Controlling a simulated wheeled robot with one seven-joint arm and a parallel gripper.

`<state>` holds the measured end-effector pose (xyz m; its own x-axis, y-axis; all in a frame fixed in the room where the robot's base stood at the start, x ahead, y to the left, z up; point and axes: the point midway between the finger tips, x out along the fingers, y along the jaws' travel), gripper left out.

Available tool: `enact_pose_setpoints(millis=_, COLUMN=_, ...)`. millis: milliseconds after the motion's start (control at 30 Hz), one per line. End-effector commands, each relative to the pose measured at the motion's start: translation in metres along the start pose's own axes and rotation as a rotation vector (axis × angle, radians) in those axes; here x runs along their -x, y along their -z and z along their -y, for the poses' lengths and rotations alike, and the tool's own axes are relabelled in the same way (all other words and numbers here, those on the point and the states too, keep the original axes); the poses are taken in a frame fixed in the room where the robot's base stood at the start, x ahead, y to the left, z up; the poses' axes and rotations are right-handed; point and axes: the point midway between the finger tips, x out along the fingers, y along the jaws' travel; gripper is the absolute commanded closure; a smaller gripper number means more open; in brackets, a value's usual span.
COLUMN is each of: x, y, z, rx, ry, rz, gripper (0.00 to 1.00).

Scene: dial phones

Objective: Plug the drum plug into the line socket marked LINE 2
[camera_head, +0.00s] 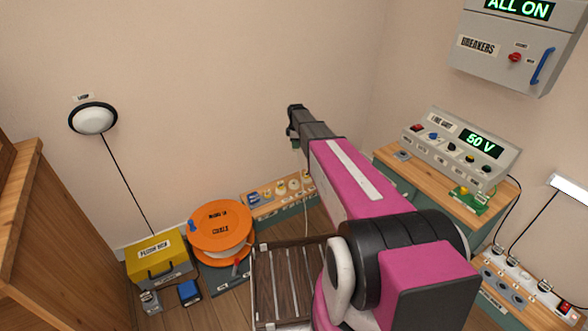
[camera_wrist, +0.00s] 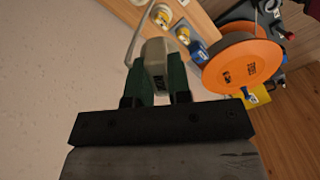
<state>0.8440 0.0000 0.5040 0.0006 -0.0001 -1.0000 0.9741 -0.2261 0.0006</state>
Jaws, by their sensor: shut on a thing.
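My gripper (camera_head: 295,132) is up in front of the back wall, well above the low socket board. In the wrist view its two green fingers (camera_wrist: 157,72) are shut on the pale grey-white drum plug (camera_wrist: 154,52). A white cable (camera_wrist: 133,40) runs up from beside the plug; it also hangs below the gripper in the head view (camera_head: 306,205). The orange cable drum (camera_head: 221,224) stands on the floor at left and shows in the wrist view (camera_wrist: 240,65). The wooden socket board (camera_head: 262,208) carries several round sockets (camera_head: 281,188) and a blue one (camera_wrist: 197,50). Their markings are unreadable.
A yellow box (camera_head: 158,252) stands left of the drum, with a blue item (camera_head: 189,292) in front. A slatted wooden crate (camera_head: 290,285) is below my arm. A test unit reading 50 V (camera_head: 462,145) is at right, under a breaker box (camera_head: 515,45).

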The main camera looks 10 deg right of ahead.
Motion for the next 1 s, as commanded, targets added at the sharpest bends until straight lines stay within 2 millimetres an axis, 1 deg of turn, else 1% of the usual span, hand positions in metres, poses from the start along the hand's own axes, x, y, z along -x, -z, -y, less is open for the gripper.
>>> enact_pose_setpoints(millis=33, x=-0.021, y=0.003, z=-0.013, rx=0.050, ry=0.004, rz=0.001, gripper=1.00)
enact_pose_setpoints(millis=167, x=-0.066, y=0.007, z=-0.030, rx=0.189, ry=0.003, rz=0.001, gripper=1.00)
enact_pose_setpoints(millis=200, x=-0.080, y=0.008, z=-0.035, rx=0.231, ry=0.003, rz=0.000, gripper=1.00)
enact_pose_setpoints(millis=400, x=-0.146, y=0.013, z=-0.054, rx=0.429, ry=0.003, rz=0.000, gripper=1.00)
enact_pose_setpoints(millis=500, x=-0.173, y=0.014, z=-0.059, rx=0.509, ry=0.003, rz=0.000, gripper=1.00)
enact_pose_setpoints(millis=600, x=-0.193, y=0.015, z=-0.063, rx=0.567, ry=0.001, rz=0.000, gripper=1.00)
enact_pose_setpoints(millis=700, x=-0.204, y=0.015, z=-0.064, rx=0.603, ry=0.001, rz=0.000, gripper=1.00)
enact_pose_setpoints(millis=1000, x=-0.215, y=0.015, z=-0.065, rx=0.623, ry=0.000, rz=0.000, gripper=1.00)
